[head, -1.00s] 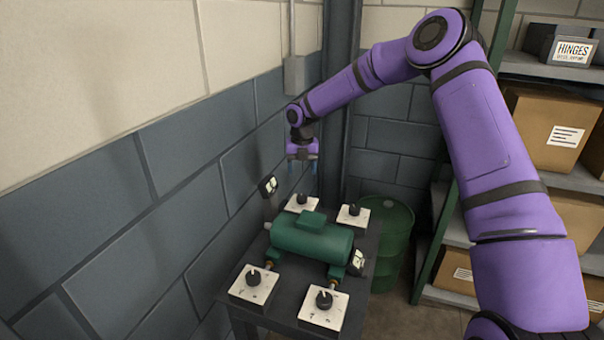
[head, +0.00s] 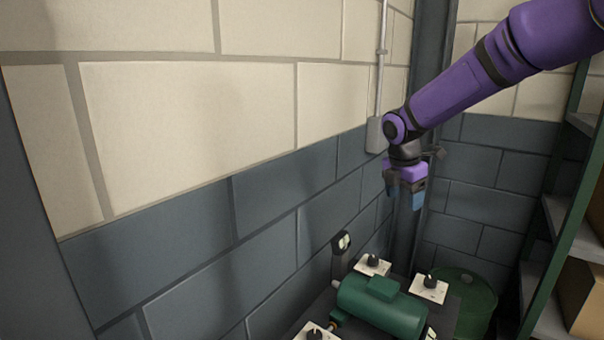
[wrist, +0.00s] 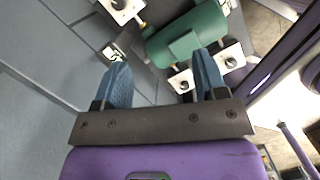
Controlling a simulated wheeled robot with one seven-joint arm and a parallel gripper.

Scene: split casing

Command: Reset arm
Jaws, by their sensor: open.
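My purple arm reaches in from the right in the head view. My gripper (head: 404,200) points down, open and empty, in the air above and behind the green casing (head: 382,308). In the wrist view its two blue fingers (wrist: 162,82) stand well apart with nothing between them. The green cylindrical casing also shows in the wrist view (wrist: 187,38), beyond the fingertips and apart from them. It lies on a dark table, and the bottom of the head view cuts off its near part.
White plates with black knobs surround the casing, such as the back left one (head: 373,265) and the right one (head: 429,289). A green drum (head: 464,300) and shelving (head: 560,230) stand to the right. A grey conduit box (head: 375,134) is on the wall.

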